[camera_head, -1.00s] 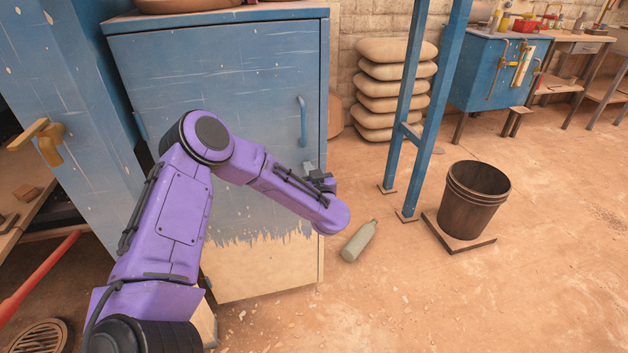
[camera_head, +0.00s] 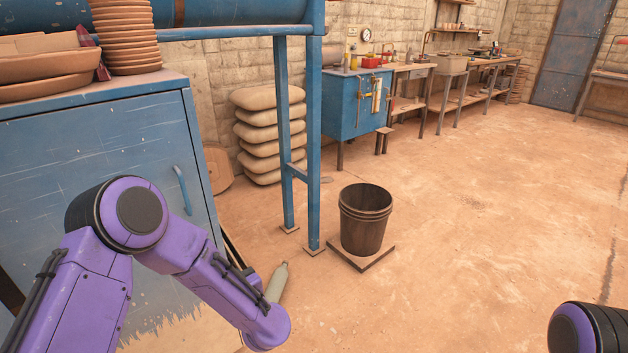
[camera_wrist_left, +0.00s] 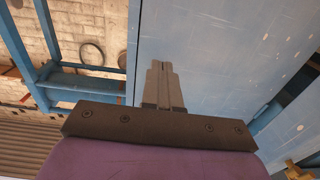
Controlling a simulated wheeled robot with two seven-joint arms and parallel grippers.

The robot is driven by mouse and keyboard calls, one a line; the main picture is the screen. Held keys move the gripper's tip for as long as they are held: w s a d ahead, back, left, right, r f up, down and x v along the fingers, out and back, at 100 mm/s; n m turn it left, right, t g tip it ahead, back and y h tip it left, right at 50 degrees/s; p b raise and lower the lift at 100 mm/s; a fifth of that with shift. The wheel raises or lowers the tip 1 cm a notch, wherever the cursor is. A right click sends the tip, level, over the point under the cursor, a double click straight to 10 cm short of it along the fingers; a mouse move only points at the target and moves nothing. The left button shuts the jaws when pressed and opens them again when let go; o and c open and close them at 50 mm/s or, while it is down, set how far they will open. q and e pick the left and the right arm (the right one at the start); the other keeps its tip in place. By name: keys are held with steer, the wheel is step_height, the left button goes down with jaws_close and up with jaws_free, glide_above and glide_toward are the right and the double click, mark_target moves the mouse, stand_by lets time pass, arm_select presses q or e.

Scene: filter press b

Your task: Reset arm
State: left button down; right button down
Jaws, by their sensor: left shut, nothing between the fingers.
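My left arm (camera_head: 185,245) is purple and reaches in from the lower left in the head view, bent in front of the blue cabinet. Its fingers are hidden in the head view. In the left wrist view my left gripper (camera_wrist_left: 163,66) is shut and empty, with its two fingers together in front of the blue cabinet face (camera_wrist_left: 220,60). Part of my right arm (camera_head: 585,328) shows at the lower right corner of the head view; its gripper is out of view.
The blue cabinet (camera_head: 90,150) with a handle (camera_head: 181,190) stands close at left, clay dishes (camera_head: 45,68) on top. A bottle (camera_head: 277,282) lies on the floor beside my left arm. A dark bucket (camera_head: 365,218) stands by the blue frame (camera_head: 313,130). The floor at right is clear.

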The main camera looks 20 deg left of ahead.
arm_select(q)
steer(key=s+d+f+m+h+p, duration=0.2)
steer(key=s+d+f+h+p, duration=0.3)
steer(key=f+h, duration=0.45)
steer(key=s+f+m+g+h+p, duration=0.1)
steer(key=s+f+g+p, duration=0.1)
steer(key=s, duration=1)
steer(key=s+f+m+g+h+p, duration=0.1)
steer(key=s+f+g+p, duration=0.2)
steer(key=s, duration=1)
steer(key=shift+a+g+p, duration=0.35)
steer(key=shift+g, duration=0.75)
